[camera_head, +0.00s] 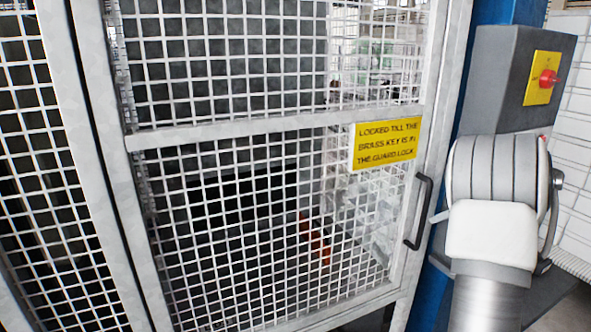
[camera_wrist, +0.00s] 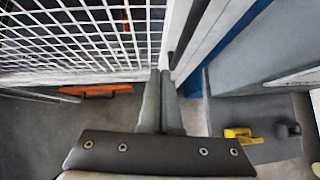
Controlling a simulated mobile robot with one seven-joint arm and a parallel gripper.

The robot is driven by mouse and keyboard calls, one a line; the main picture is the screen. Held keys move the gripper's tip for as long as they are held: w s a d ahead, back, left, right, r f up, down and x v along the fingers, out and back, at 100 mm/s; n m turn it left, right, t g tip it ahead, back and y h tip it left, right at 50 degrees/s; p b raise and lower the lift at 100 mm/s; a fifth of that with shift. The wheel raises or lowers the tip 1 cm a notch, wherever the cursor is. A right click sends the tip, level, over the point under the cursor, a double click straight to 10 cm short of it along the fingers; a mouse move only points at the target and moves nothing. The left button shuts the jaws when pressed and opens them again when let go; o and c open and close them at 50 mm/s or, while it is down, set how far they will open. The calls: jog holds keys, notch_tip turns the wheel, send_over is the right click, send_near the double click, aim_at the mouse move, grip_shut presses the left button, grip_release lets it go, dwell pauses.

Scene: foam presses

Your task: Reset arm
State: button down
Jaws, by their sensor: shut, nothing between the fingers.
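My arm shows at the right of the head view, in front of the blue post, and hides my fingers there. In the wrist view my gripper (camera_wrist: 161,78) is shut, its two grey fingers side by side with nothing between them. The fingertips point toward the lower edge of the mesh guard door, near its frame. I cannot tell whether they touch anything.
The mesh guard door (camera_head: 267,131) appears closed, with a yellow sign (camera_head: 386,145) and a dark handle (camera_head: 419,212). A grey box with a red switch (camera_head: 548,79) is at right. A yellow object (camera_wrist: 238,135) and an orange object (camera_wrist: 95,90) show in the wrist view.

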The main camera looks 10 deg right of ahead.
jog(key=w+a+r+m+t+h, duration=0.1)
jog(key=w+a+r+m+t, duration=0.1)
jog(key=r+m, duration=0.3)
jog(key=w+a+r+m+t+h, duration=0.1)
jog(key=a+r+m+t+h, duration=0.15)
jog(key=r, duration=0.55)
jog(key=s+a+r+m+h, duration=0.3)
jog(key=s+a+r+m, duration=0.35)
jog(key=m, duration=0.65)
jog(key=s+a+f+m+g+y, duration=0.1)
jog(key=s+a+f+m, duration=0.3)
jog(key=s+a, duration=0.4)
jog(key=s+a+f+m+g+y, duration=0.2)
jog(key=s+a+f+m+g, duration=0.2)
jog(key=s+a+m, duration=0.3)
jog(key=s+a+f+m+g+y, duration=0.2)
jog(key=s+a+m, duration=0.4)
jog(key=s+a, duration=0.4)
notch_tip(320, 180, down, 3)
jog(key=shift+s+a+r+g, duration=0.15)
jog(key=shift+s+g, duration=0.3)
jog(key=shift+s, duration=0.35)
jog(key=shift+y, duration=0.25)
